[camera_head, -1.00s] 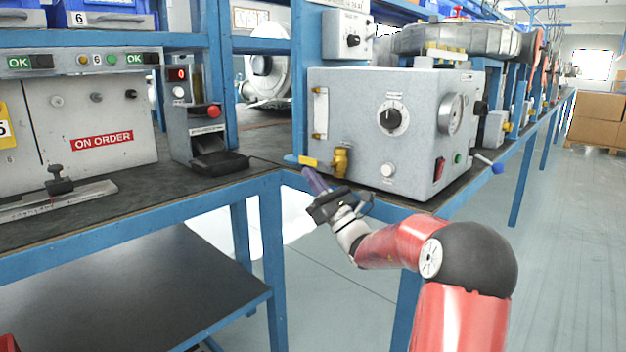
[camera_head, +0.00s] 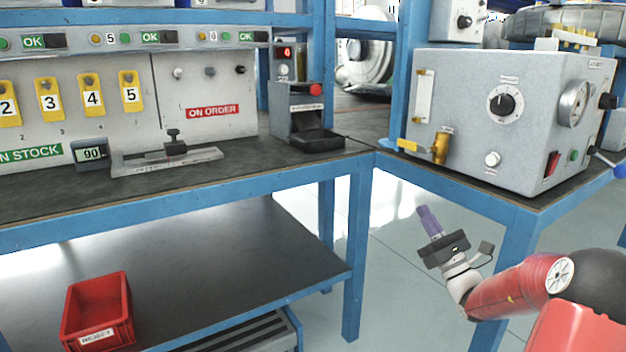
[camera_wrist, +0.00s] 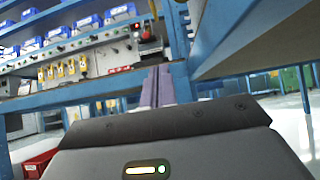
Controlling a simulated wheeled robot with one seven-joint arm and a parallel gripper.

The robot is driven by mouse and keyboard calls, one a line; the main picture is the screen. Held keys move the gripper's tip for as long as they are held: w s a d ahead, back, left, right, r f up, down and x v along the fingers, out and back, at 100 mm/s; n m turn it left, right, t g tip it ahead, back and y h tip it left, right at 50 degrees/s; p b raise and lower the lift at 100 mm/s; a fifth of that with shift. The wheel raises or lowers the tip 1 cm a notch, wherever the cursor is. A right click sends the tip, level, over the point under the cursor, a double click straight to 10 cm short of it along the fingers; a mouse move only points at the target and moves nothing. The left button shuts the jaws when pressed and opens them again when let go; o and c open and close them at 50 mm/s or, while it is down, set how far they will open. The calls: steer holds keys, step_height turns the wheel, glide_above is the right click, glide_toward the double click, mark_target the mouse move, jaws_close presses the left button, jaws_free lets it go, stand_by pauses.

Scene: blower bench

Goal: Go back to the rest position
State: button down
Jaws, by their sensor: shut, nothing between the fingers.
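My gripper (camera_head: 428,219) hangs in the open space below the bench tops, near the corner where the two benches meet. Its purple fingers are together with nothing between them and point up. In the wrist view the shut fingers (camera_wrist: 156,87) rise in the middle, with blue bench frame close around them. The gripper touches nothing that I can see. My red arm reaches in from the lower right.
The grey machine box (camera_head: 480,120) with dial, gauge and brass valve (camera_head: 441,146) stands on the right bench. The left bench (camera_head: 70,200) carries the stock panel (camera_head: 215,88) and a black-trayed device (camera_head: 300,112). A red reject bin (camera_head: 98,308) sits on the lower shelf.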

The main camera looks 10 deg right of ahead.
steer(key=s+a+r+n+g+y+p, duration=0.2)
steer(key=a+n+g+y, duration=0.75)
steer(key=a, duration=0.85)
steer(key=s+a+f+n+g+h+p, duration=0.2)
steer(key=s+a+n+g+h, duration=0.2)
steer(key=s+a+n+g, duration=0.6)
steer(key=s+a+f+n+g+h+p, duration=0.25)
steer(key=s+n+h, duration=0.25)
steer(key=s+h, duration=0.3)
steer(key=s+d+r+n+t+h+p, duration=0.1)
steer(key=s+d+r+n+t+h, duration=0.1)
steer(key=s+d+n+h, duration=0.4)
steer(key=s+d+n+t, duration=0.1)
steer(key=s, duration=0.2)
steer(key=shift+s+d+r+p, duration=0.25)
steer(key=shift+d+r+p, duration=0.1)
steer(key=shift+d, duration=0.05)
steer(key=c, duration=2.2)
jaws_free()
steer(key=shift+n, duration=0.25)
